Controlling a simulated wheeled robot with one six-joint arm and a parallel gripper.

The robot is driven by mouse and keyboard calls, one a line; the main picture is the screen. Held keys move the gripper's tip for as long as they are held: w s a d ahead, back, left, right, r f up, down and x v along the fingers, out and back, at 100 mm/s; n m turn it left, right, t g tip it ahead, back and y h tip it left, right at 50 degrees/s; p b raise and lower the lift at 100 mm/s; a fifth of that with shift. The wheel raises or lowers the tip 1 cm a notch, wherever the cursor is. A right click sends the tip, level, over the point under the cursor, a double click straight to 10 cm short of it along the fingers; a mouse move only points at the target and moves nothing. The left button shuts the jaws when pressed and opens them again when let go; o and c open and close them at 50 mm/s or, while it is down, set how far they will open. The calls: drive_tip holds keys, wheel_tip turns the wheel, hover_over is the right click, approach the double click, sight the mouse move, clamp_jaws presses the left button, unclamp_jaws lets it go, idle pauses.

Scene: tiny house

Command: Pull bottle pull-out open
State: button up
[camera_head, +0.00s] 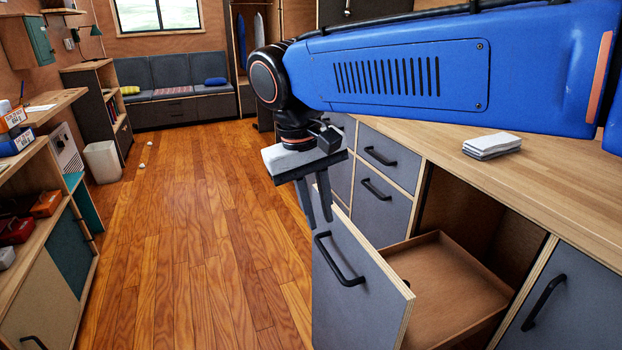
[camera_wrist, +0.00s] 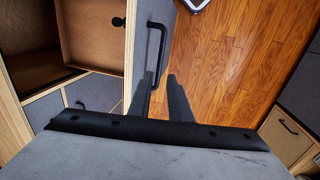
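The bottle pull-out's grey front panel (camera_head: 355,285) stands well out from the counter, with its wooden tray (camera_head: 450,285) exposed and empty where I can see it. A black bar handle (camera_head: 340,262) is on the panel's outer face; it also shows in the wrist view (camera_wrist: 161,45). My gripper (camera_head: 319,222) points down beside the top of the panel, its fingertips close to the handle's upper end. In the wrist view its two fingers (camera_wrist: 159,75) are apart, with a gap between them. I cannot tell whether a finger touches the handle.
A wooden counter (camera_head: 530,190) with a stack of white cloths or papers (camera_head: 492,146) runs along the right. Closed grey drawers (camera_head: 380,210) lie beyond the pull-out. The wooden floor (camera_head: 205,240) to the left is mostly clear. Shelves (camera_head: 40,250) line the left side.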

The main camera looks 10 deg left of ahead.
wheel_tip(320, 180, up, 7)
drive_tip(key=a, duration=0.1)
drive_tip(key=shift+s, duration=0.4)
drive_tip(key=shift+r, duration=0.1)
drive_tip(key=w+d+f+m+y, duration=0.1)
drive_tip(key=d+f+m, duration=0.15)
drive_tip(key=d, duration=0.95)
drive_tip(key=w+d+f+m+y, duration=0.1)
drive_tip(key=d+f, duration=0.3)
drive_tip(key=d, duration=0.8)
drive_tip(key=s+d+f+m+t, duration=0.1)
drive_tip(key=s+d+f+m, duration=0.1)
drive_tip(key=s+d+f, duration=0.3)
drive_tip(key=s+d+f+m+t, duration=0.1)
drive_tip(key=s+d+f+t, duration=0.1)
drive_tip(key=s+d+f, duration=0.4)
drive_tip(key=d+f, duration=0.3)
drive_tip(key=d, duration=0.3)
drive_tip(key=shift+f+m, duration=0.3)
drive_tip(key=shift+m, duration=0.05)
